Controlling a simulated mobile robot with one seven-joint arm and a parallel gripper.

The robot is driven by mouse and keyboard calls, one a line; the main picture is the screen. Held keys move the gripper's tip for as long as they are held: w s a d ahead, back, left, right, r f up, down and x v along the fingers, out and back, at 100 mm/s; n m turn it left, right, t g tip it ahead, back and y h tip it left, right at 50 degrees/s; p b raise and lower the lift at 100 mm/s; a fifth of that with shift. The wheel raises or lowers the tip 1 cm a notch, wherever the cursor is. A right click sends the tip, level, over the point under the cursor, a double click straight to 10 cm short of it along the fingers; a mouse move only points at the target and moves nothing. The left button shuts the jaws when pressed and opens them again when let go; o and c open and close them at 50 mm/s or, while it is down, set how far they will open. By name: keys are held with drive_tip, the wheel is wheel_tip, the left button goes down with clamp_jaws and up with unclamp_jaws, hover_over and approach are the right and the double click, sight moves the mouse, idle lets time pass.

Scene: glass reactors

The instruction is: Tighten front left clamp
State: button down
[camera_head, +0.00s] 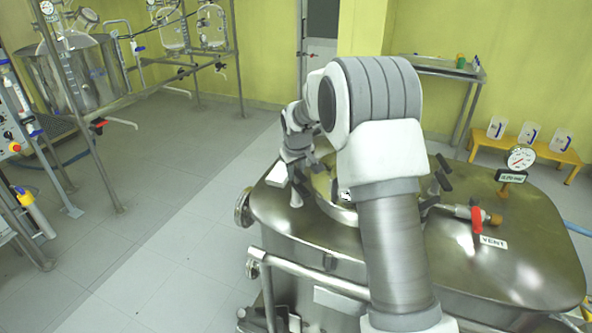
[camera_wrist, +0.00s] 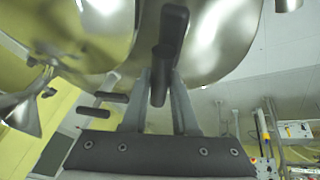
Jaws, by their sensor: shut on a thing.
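The clamp handle is a black bar with a rounded end (camera_wrist: 171,28) in the wrist view, set against the shiny steel vessel (camera_wrist: 215,40). My gripper (camera_wrist: 160,82) has its two grey fingers closed on either side of the handle's lower part. In the head view my gripper (camera_head: 297,178) is low over the left part of the steel vessel top (camera_head: 530,240), at the rim of the round lid (camera_head: 340,213). My arm covers much of the lid, and the gripped handle cannot be made out there. Another black-handled clamp (camera_head: 440,174) stands right of my arm.
A red-handled vent valve (camera_head: 476,218) and a pressure gauge (camera_head: 521,158) stand on the right of the vessel top. A steel rail (camera_head: 310,275) runs along the front. Glassware frames (camera_head: 95,130) stand at left; the floor between is clear.

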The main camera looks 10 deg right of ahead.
drive_tip(key=n, duration=0.2)
drive_tip(key=n+y+p, duration=0.1)
drive_tip(key=shift+d+r+n+y, duration=0.1)
drive_tip(key=shift+d+n+y, duration=0.05)
drive_tip(key=shift+n+y, duration=0.2)
drive_tip(key=n+y+p, duration=0.1)
drive_tip(key=n, duration=0.2)
drive_tip(key=shift+n+g+p, duration=0.3)
drive_tip(key=shift+n+p, duration=0.05)
drive_tip(key=shift+p, duration=0.05)
drive_tip(key=n+y, duration=0.1)
drive_tip(key=n, duration=0.1)
drive_tip(key=n+g+p, duration=0.1)
drive_tip(key=n, duration=0.1)
drive_tip(key=shift+s+y, duration=0.1)
drive_tip(key=shift+y, duration=0.25)
drive_tip(key=shift+n+g+y+p, duration=0.45)
drive_tip(key=shift+n+g, duration=0.25)
drive_tip(key=shift+n, duration=1)
drive_tip(key=c, duration=0.7)
unclamp_jaws()
drive_tip(key=shift+s+a, duration=0.1)
drive_tip(key=shift+a, duration=0.1)
